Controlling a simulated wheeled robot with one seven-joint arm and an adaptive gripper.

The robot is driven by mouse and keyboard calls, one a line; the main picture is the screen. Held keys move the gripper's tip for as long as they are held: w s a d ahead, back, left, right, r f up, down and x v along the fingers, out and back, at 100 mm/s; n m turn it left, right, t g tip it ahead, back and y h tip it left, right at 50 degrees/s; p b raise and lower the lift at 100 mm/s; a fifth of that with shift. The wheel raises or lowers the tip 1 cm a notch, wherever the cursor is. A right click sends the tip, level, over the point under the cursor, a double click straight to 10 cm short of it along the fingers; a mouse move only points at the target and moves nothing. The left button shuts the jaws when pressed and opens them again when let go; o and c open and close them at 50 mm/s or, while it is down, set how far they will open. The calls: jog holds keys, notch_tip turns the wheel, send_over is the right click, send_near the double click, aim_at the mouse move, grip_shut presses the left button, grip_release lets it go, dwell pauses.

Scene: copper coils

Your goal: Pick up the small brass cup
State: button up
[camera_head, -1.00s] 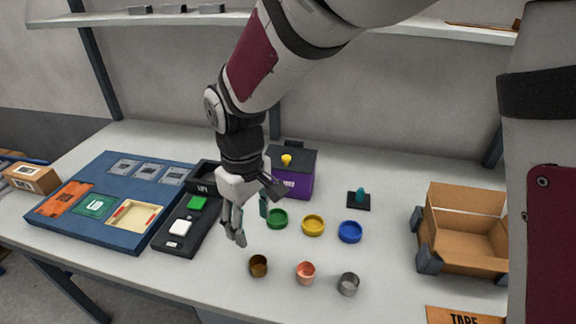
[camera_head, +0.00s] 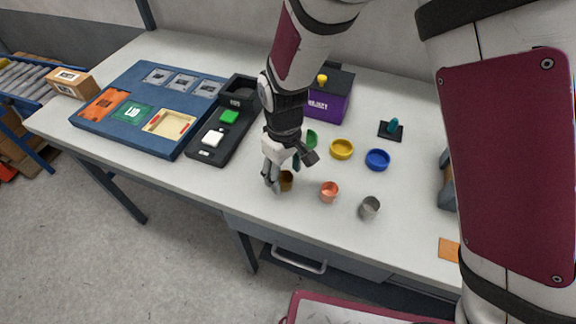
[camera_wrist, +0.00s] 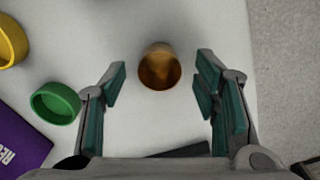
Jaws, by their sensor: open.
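The small brass cup (camera_head: 286,181) stands on the table near its front edge, partly hidden behind my gripper in the head view. In the wrist view the brass cup (camera_wrist: 159,67) shows its open mouth, ahead of and roughly centred between the fingertips. My gripper (camera_wrist: 160,88) is open and empty, with one finger on each side and visible gaps to the cup. In the head view my gripper (camera_head: 281,178) points down right beside the cup. Whether a finger touches the cup cannot be told there.
A copper-coloured cup (camera_head: 329,192) and a grey metal cup (camera_head: 369,208) stand to the right. Green (camera_head: 311,139), yellow (camera_head: 342,149) and blue (camera_head: 377,159) dishes sit behind. A purple box (camera_head: 330,97) stands at the back. A black tray (camera_head: 205,155) lies left.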

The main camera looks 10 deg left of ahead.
jog(key=shift+f, duration=0.45)
jog(key=c, duration=1.1)
jog(key=shift+r, duration=0.1)
